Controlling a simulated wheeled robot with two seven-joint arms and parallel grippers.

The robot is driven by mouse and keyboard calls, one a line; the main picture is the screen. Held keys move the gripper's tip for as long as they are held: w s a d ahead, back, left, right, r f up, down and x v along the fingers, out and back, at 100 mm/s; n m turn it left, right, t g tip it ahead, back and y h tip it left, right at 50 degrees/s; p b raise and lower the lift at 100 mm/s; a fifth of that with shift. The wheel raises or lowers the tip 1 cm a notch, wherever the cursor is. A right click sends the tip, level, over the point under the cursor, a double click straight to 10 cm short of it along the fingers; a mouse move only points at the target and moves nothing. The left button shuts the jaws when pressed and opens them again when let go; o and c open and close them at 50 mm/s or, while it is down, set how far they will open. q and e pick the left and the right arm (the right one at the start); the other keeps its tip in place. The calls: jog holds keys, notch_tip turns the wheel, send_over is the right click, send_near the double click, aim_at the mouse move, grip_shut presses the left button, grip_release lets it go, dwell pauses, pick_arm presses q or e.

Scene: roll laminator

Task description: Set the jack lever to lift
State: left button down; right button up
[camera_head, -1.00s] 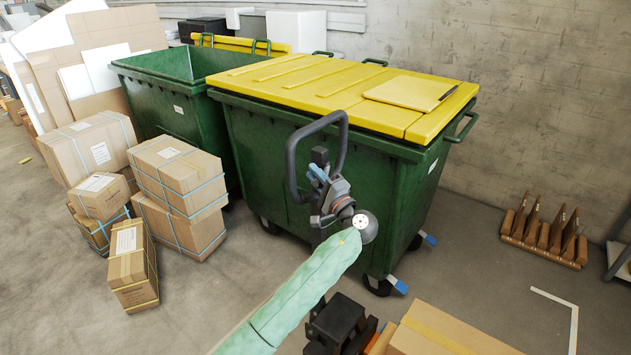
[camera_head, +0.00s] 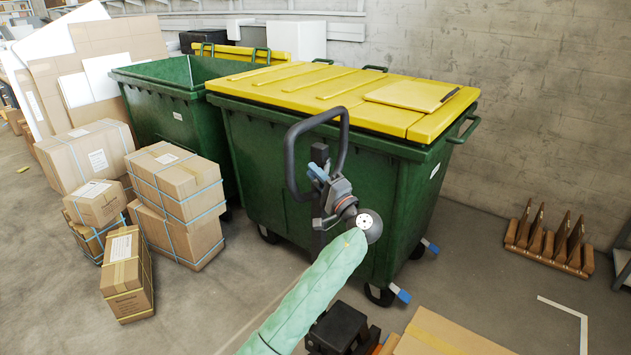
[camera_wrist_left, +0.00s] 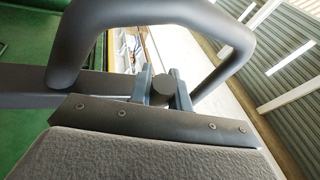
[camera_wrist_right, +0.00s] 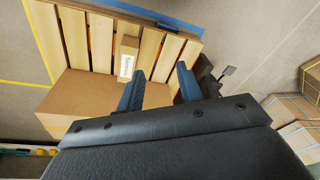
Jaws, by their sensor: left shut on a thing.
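The pallet jack's black looped handle (camera_head: 290,165) stands upright in front of the green bin, and its loop fills the upper part of the left wrist view (camera_wrist_left: 228,40). My left gripper (camera_head: 319,174) is at the handle's head, inside the loop. In the left wrist view its blue-grey fingers (camera_wrist_left: 158,78) are shut on a small dark round-ended piece (camera_wrist_left: 164,86), which looks like the jack lever. The lever's setting cannot be read. My right gripper (camera_wrist_right: 160,82) shows in the right wrist view, open and empty above a cardboard box (camera_wrist_right: 90,100).
Green bins, one with a yellow lid (camera_head: 330,85), stand behind the handle. Stacked cartons (camera_head: 178,185) are on the left. A wooden pallet (camera_wrist_right: 100,45) lies below my right gripper.

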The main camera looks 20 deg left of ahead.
notch_tip(320, 180, up, 5)
jog(key=b, duration=0.3)
pick_arm(q)
jog(key=n+b, duration=0.1)
jog(key=f+n+g+y+b, duration=0.1)
jog(key=b, duration=0.1)
jog(key=shift+w+n, duration=0.1)
jog(key=shift+n, duration=0.3)
pick_arm(e)
jog(key=a+f+t+y, duration=0.1)
jog(key=a+f+y, duration=0.1)
jog(key=a, duration=0.4)
jog(key=shift+w+f+n+t, duration=0.3)
jog(key=shift+w+f+t, duration=0.1)
jog(key=shift+f, duration=0.35)
pick_arm(q)
jog(key=c, duration=1.3)
grip_release()
jog(key=shift+d, duration=0.1)
pick_arm(e)
jog(key=shift+s, duration=0.1)
